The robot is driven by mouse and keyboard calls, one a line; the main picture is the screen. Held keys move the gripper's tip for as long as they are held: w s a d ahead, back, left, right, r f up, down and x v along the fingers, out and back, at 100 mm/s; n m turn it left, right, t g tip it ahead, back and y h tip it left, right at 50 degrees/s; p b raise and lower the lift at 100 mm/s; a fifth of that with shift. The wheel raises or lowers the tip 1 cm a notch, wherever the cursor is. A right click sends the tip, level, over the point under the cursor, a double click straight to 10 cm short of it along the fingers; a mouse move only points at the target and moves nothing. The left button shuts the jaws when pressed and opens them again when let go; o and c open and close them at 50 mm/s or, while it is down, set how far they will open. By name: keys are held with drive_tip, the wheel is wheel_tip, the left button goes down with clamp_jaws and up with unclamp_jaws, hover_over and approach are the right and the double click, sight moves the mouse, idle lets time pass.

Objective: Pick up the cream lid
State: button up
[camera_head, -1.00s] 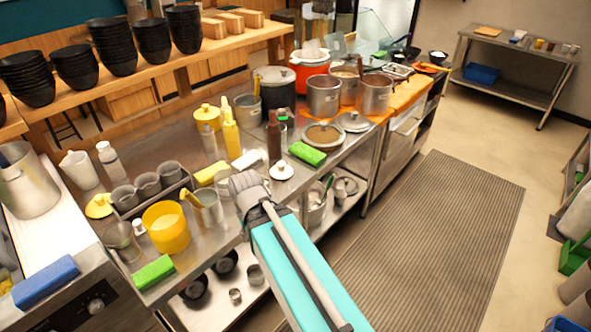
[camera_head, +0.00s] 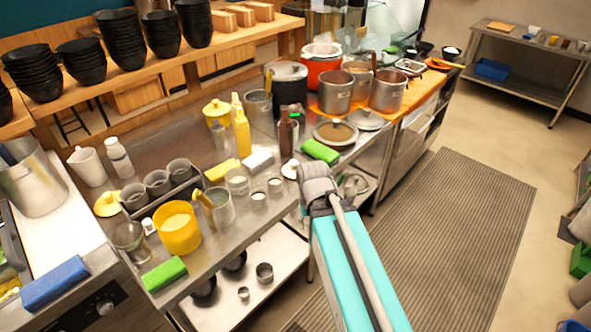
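A small round white lid (camera_head: 289,169) lies at the front edge of the steel counter (camera_head: 218,262); it looks like the cream lid. My arm's end partly covers its right side. My gripper (camera_head: 317,180) is just right of the lid in the picture, seen from behind and above. Its fingers are hidden by the wrist, so I cannot tell whether it is open or touches the lid. Several small open jars (camera_head: 237,181) with pale contents stand left of the lid.
Yellow bottles (camera_head: 242,134) and a yellow tub (camera_head: 178,228) are further left. The floor mat (camera_head: 450,230) at right is clear.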

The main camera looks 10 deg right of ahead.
drive_tip(key=shift+d, duration=0.15)
drive_tip(key=o, duration=0.3)
drive_tip(key=shift+w, duration=0.1)
drive_tip(key=shift+o, duration=0.6)
drive_tip(key=shift+w+r, duration=0.15)
drive_tip(key=shift+w, duration=0.05)
wheel_tip(320, 180, up, 12)
drive_tip(key=f+m+p, duration=0.1)
drive_tip(key=m+p, duration=1.1)
drive_tip(key=m, duration=0.3)
hover_over(293, 161)
drive_tip(key=shift+r, duration=0.25)
drive_tip(key=shift+f, duration=0.1)
wheel_tip(293, 161, down, 8)
drive_tip(key=b, duration=0.8)
drive_tip(key=shift+s+f+b, duration=0.1)
drive_tip(key=shift+f+b, duration=0.1)
drive_tip(key=shift+b, duration=0.15)
